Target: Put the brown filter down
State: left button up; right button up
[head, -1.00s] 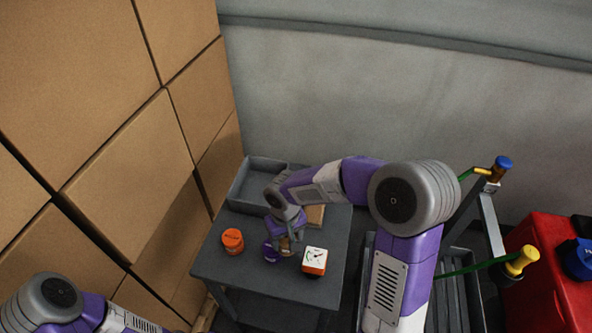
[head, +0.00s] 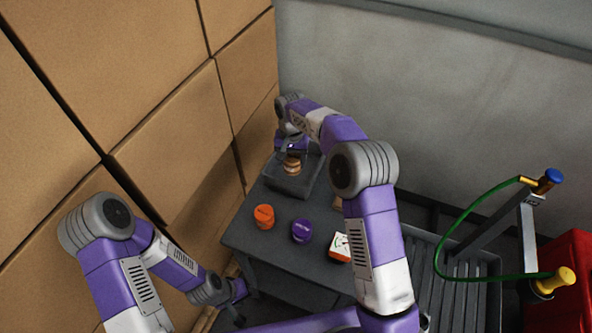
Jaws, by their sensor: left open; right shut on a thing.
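The brown filter (head: 292,167), a small round piece with lighter bands, is held in my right gripper (head: 291,156). The gripper points down over the grey tray (head: 290,187) at the back of the dark table. I cannot tell whether the filter touches the tray floor. The fingers are small and partly hidden by the wrist. My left gripper (head: 238,292) is open, low beside the table's left front corner and away from the filter.
On the dark table (head: 277,236) stand an orange tub (head: 264,216), a purple tub (head: 302,230) and a white-faced gauge (head: 341,247). Stacked cardboard boxes (head: 150,90) wall the left side. A green hose (head: 450,232) hangs at the right.

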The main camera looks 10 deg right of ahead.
jog(key=shift+w+a+r, duration=0.1)
jog(key=shift+w+a, duration=0.25)
jog(key=shift+w+a+f, duration=0.1)
jog(key=shift+f, duration=0.1)
notch_tip(320, 180, down, 10)
jog(key=shift+w+r, duration=0.1)
jog(key=shift+r, duration=0.1)
jog(key=shift+f+b, duration=0.15)
jog(key=shift+b, duration=0.2)
jog(key=o, duration=1.2)
notch_tip(320, 180, up, 12)
jog(key=shift+r+p, duration=0.2)
jog(key=shift+p, duration=0.35)
